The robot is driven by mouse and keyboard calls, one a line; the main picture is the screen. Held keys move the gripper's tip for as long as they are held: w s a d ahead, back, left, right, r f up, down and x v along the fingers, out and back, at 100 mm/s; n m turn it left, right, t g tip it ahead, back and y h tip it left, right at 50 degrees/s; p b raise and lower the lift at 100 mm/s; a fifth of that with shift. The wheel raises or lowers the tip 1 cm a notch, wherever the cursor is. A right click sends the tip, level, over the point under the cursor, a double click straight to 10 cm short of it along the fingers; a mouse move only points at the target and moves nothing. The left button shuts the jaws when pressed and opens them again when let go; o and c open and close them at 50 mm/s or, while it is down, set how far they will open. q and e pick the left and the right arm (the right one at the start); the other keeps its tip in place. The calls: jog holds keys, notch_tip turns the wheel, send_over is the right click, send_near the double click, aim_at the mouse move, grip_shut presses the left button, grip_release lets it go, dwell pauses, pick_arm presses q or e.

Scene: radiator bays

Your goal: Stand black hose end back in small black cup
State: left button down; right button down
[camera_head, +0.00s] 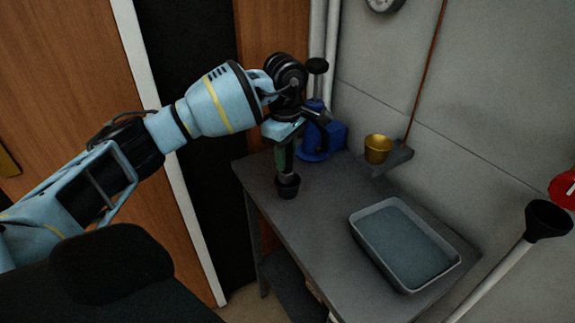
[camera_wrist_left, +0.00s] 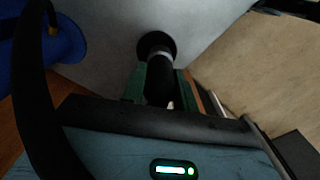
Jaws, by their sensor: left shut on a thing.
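My left gripper (camera_head: 286,160) is shut on the black hose end (camera_wrist_left: 160,80), which points down between the green fingers. The small black cup (camera_head: 288,189) stands on the grey bench near its left edge, right under the gripper. A pale ring on the hose end shows at the cup's mouth in the left wrist view, with the dark cup (camera_wrist_left: 157,43) around it. The tip is hidden, so I cannot tell how deep it sits. The black hose (camera_head: 321,132) curves behind the gripper. My right gripper is not in view.
A blue valve or pump body (camera_head: 328,140) stands behind the gripper. A brass cup (camera_head: 377,149) sits on a small wall shelf. A grey tray (camera_head: 367,241) lies on the bench (camera_head: 315,220) at the right. A black funnel (camera_head: 548,220) tops a white pipe.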

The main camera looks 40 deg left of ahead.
aim_at(288, 166)
pick_arm(q)
jog(key=shift+w+f, duration=0.2)
jog(key=shift+w, duration=0.1)
notch_tip(288, 166, down, 3)
jog(key=shift+f, duration=0.4)
jog(key=c, duration=1.1)
grip_release()
jog(key=shift+r, duration=0.3)
notch_tip(288, 166, up, 12)
jog(key=shift+r, duration=0.1)
